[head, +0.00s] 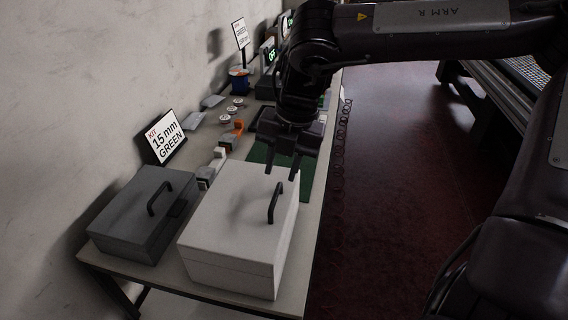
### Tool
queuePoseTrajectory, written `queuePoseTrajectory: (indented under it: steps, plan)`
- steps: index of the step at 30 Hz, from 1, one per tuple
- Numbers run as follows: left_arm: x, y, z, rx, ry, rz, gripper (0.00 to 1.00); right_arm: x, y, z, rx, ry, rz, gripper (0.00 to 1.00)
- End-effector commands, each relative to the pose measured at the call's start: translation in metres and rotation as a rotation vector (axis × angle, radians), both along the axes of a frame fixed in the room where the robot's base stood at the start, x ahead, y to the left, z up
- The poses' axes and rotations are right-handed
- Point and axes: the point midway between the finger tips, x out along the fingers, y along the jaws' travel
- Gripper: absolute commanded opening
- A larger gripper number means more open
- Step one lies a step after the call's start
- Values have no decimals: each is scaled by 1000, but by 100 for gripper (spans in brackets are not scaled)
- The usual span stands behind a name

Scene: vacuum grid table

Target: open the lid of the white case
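The white case (228,262) stands near the front end of the table, with its lid (225,205) shut. A dark handle (274,203) is on top of the lid, toward the right side. My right gripper (283,172) points down with its two fingers apart and nothing visible between them. In the picture it hangs just above the handle, near the far edge of the lid. I cannot tell its exact height over the case. My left gripper is not in view.
A dark grey case (125,222) with a handle stands left of the white case. The wall is left; open floor (400,200) is right.

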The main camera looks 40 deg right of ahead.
Motion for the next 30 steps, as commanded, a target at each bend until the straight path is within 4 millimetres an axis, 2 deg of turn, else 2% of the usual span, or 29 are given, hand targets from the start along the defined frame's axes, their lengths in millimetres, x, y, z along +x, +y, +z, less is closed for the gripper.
queuePoseTrajectory:
  steps: [4,12,19,22,26,29,30]
  plan:
    - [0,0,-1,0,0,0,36,-1,-1,5,0,0,-1,33]
    - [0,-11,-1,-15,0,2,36,-1,-1,5,-1,1,0,33]
    - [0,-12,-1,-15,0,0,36,-1,-1,5,0,0,-1,33]
    - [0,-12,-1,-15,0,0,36,5,-5,5,24,-15,-16,33]
    - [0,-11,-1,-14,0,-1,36,31,-26,3,141,-93,-98,33]
    - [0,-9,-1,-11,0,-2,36,60,-63,-7,280,-191,-225,33]
    - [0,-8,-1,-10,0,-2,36,71,-82,-14,335,-232,-287,33]
